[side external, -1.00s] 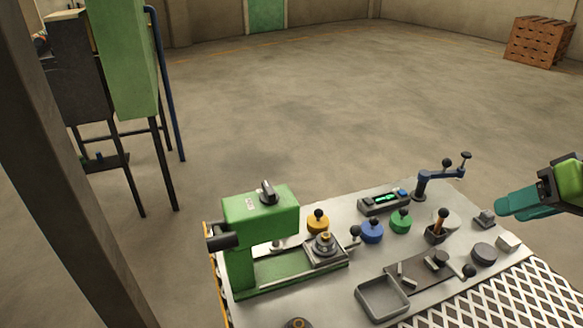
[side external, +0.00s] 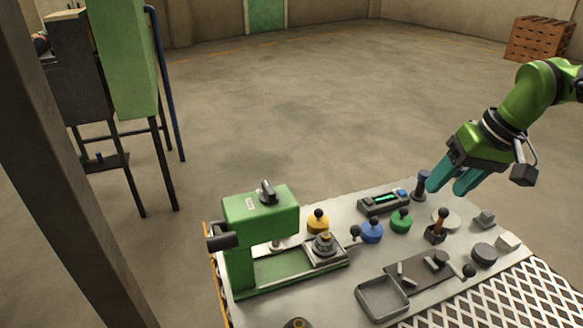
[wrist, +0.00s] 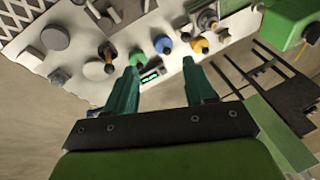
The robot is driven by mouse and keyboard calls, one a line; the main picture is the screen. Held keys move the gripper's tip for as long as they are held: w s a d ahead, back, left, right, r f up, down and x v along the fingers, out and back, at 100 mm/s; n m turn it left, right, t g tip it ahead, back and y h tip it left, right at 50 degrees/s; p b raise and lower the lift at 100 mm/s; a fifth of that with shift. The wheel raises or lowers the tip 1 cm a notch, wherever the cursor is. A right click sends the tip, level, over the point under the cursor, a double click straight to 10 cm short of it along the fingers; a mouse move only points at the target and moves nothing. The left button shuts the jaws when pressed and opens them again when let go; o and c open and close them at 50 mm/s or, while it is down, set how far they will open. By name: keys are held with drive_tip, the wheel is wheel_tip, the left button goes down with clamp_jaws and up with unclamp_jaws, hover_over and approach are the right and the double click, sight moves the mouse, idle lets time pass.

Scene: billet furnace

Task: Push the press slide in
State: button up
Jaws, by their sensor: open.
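The green press (side external: 262,235) stands at the left end of the table. Its slide (side external: 325,250), a grey plate with a round stepped part on it, sits pulled out at the right end of the green bed, with a black-knobbed handle (side external: 355,232) pointing right. In the wrist view the slide (wrist: 206,20) shows at the top, right of centre. My gripper (side external: 456,190) is above the table's back right part, well to the right of the slide. Its teal fingers (wrist: 164,84) are apart with nothing between them. It hides part of the blue crank.
A grey tray (side external: 382,298) is in front. Open air lies above the table between gripper and press.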

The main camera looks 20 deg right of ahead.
sight(357, 226)
drive_tip(key=shift+w+a+f+g, duration=1.25)
drive_tip(key=shift+w+a, duration=1.65)
drive_tip(key=shift+w, duration=2.75)
drive_tip(key=shift+n+g, duration=0.25)
drive_tip(key=shift+n, duration=0.05)
drive_tip(key=x, duration=1.5)
drive_tip(key=shift+f, duration=0.25)
drive_tip(key=shift+w, duration=0.1)
clamp_jaws()
